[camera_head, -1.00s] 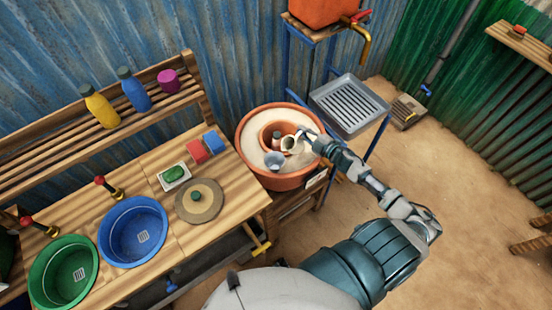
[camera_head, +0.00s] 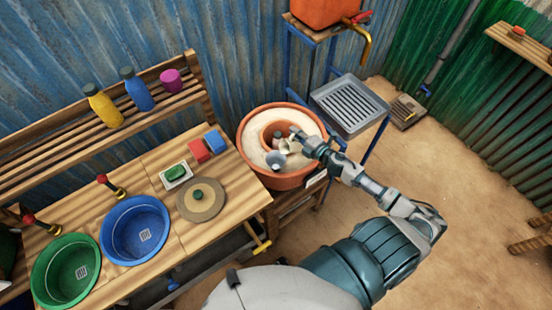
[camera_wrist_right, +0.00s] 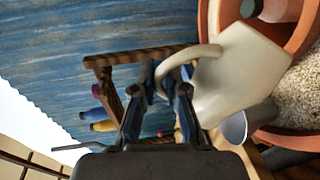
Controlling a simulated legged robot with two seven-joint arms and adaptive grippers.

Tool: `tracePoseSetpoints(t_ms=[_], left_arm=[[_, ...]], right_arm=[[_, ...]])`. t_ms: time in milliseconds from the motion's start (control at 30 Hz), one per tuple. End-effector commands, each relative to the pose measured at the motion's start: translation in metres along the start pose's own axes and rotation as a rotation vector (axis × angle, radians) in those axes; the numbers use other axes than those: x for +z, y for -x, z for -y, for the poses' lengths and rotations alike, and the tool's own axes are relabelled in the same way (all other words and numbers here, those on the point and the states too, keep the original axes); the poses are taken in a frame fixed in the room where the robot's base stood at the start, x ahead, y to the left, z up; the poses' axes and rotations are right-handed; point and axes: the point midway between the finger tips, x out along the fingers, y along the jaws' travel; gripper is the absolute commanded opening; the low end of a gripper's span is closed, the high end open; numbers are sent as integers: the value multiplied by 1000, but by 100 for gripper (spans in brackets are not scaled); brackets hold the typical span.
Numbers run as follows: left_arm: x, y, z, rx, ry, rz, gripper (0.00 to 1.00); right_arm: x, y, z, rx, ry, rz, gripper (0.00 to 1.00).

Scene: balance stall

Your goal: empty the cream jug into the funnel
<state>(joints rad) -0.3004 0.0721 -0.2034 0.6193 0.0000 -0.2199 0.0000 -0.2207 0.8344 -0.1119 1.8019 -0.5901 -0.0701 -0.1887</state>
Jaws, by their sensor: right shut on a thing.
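The cream jug (camera_head: 289,147) is over the nested clay pots (camera_head: 247,160), tipped towards the grey-blue funnel (camera_head: 277,161). My right gripper (camera_head: 303,138) is shut on the jug's handle and holds it up. In the right wrist view the jug (camera_wrist_right: 238,75) fills the upper right, with its handle between my fingers (camera_wrist_right: 160,92). Part of the funnel (camera_wrist_right: 237,128) shows just past the jug's edge. I cannot see any liquid flowing or what is inside the jug. My left gripper is not in view.
Pale sand (camera_head: 256,130) fills the gap between the pots, and a small capped item (camera_head: 277,135) is in the inner pot. The workbench (camera_head: 235,175) with blue (camera_head: 107,235) and green basins (camera_head: 38,275) is at left. A metal drain tray (camera_head: 350,105) stands right behind.

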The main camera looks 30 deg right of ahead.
Motion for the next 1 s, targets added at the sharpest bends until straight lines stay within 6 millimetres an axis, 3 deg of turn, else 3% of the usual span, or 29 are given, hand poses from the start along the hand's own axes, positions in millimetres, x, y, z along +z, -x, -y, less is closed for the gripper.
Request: tracePoseSetpoints(t_ms=[467,1000], left_arm=[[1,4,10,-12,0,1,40],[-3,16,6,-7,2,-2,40]], right_arm=[[0,1,-4,-3,74,11,0],[-24,0,-13,-15,205,33,0]])
